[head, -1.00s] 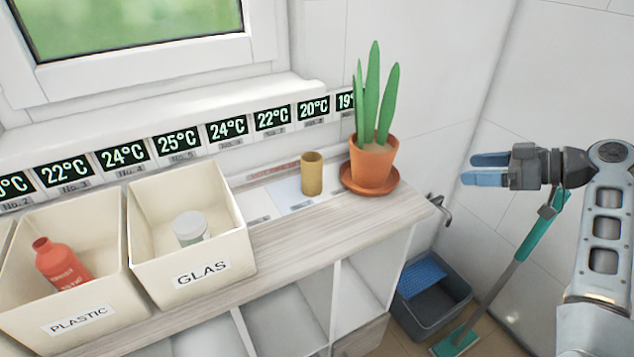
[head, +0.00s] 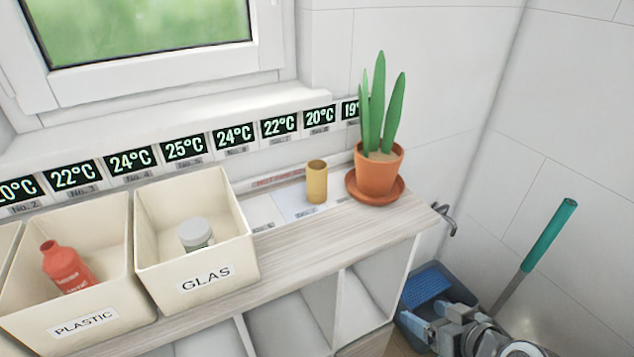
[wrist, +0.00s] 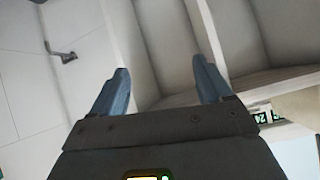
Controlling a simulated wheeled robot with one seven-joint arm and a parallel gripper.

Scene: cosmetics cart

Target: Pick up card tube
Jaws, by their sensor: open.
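The card tube (head: 316,182) is a short tan cylinder. It stands upright on the shelf top in the head view, between the GLAS bin and the potted plant. My gripper (head: 421,325) is low at the bottom right of the head view, in front of the grey bucket and well below and right of the tube. In the wrist view my gripper (wrist: 161,88) has its two blue fingers spread apart with nothing between them. The tube does not show in the wrist view.
The GLAS bin (head: 250,262) holds a white-lidded jar (head: 195,234). The PLASTIC bin (head: 118,300) holds a red bottle (head: 66,268). The potted plant (head: 376,172) stands close right of the tube. The shelf top (head: 330,232) is bare in front. A grey bucket (head: 465,293) stands below right.

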